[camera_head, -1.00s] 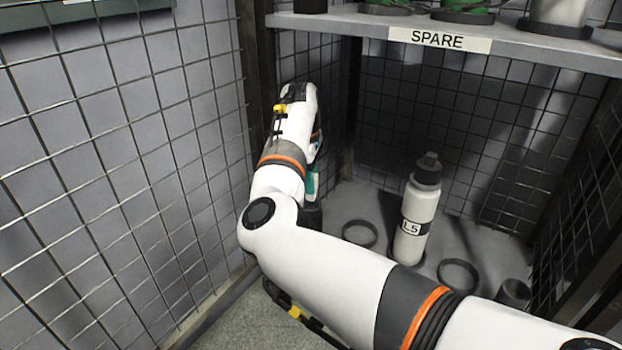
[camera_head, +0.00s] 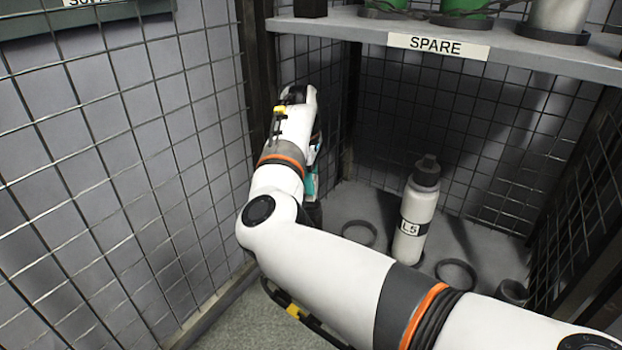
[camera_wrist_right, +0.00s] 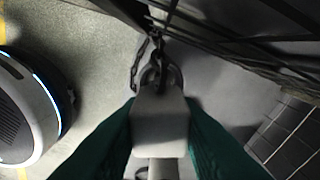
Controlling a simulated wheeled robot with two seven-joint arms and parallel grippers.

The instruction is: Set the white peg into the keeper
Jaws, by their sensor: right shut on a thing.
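My right gripper (camera_wrist_right: 160,130) has teal fingers and is shut on a pale block-like piece (camera_wrist_right: 160,108), which looks like the white peg. Just past the peg's far end in the wrist view is a grey ring-like fitting (camera_wrist_right: 172,76), perhaps the keeper, with a dark chain (camera_wrist_right: 139,68) hanging beside it. The peg overlaps the fitting in the picture; I cannot tell whether they touch. In the head view my right gripper (camera_head: 311,184) is mostly hidden behind my own wrist, in the corner by the mesh. There the peg and keeper are hidden. My left gripper is out of view.
A white bottle marked L5 (camera_head: 412,215) stands on the bay floor, right of my arm. Dark rings (camera_head: 456,274) lie around it. A shelf labelled SPARE (camera_head: 330,23) overhangs the bay. A mesh panel (camera_head: 120,170) is close on the left.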

